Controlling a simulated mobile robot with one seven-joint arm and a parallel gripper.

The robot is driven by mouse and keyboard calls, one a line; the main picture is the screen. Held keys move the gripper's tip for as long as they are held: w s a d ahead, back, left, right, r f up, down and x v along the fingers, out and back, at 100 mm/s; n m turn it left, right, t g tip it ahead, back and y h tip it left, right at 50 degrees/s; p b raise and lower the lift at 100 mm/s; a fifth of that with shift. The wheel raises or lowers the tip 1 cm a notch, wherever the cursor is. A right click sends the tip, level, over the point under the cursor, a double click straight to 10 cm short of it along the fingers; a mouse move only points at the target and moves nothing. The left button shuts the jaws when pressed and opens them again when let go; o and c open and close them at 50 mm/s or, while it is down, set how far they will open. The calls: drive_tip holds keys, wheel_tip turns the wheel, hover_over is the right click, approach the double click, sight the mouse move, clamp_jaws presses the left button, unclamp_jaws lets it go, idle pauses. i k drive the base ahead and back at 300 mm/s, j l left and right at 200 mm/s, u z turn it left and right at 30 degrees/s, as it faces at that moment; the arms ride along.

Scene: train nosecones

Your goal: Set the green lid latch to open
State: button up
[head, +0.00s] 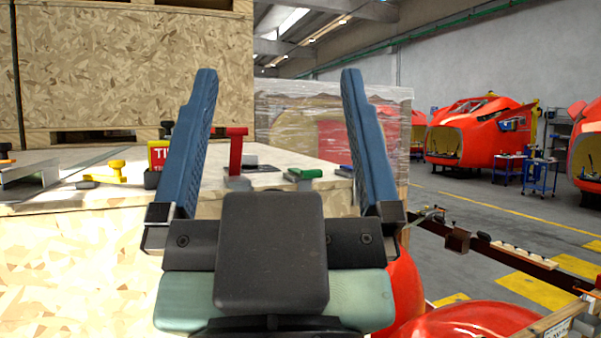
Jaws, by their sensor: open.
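The green lid latch (304,174) is a small green handle on a grey base, lying low on top of a pale wooden crate (100,235). It is near the crate top's right part and shows between my gripper's fingers, closer to the right finger. My gripper (279,82) points forward with its two blue fingers wide apart and nothing between them. It is in front of the latch, apart from it as far as I can tell. The latch's exact setting is too small to tell.
A red latch (237,152) stands upright left of the green one. A yellow latch (105,173) lies farther left, near a red sign (158,153). A tall chipboard crate (135,70) rises behind. Red nosecones (478,135) stand on the right across open floor.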

sight(311, 174)
drive_tip(key=i+l+u, duration=0.55)
drive_tip(key=i, duration=0.25)
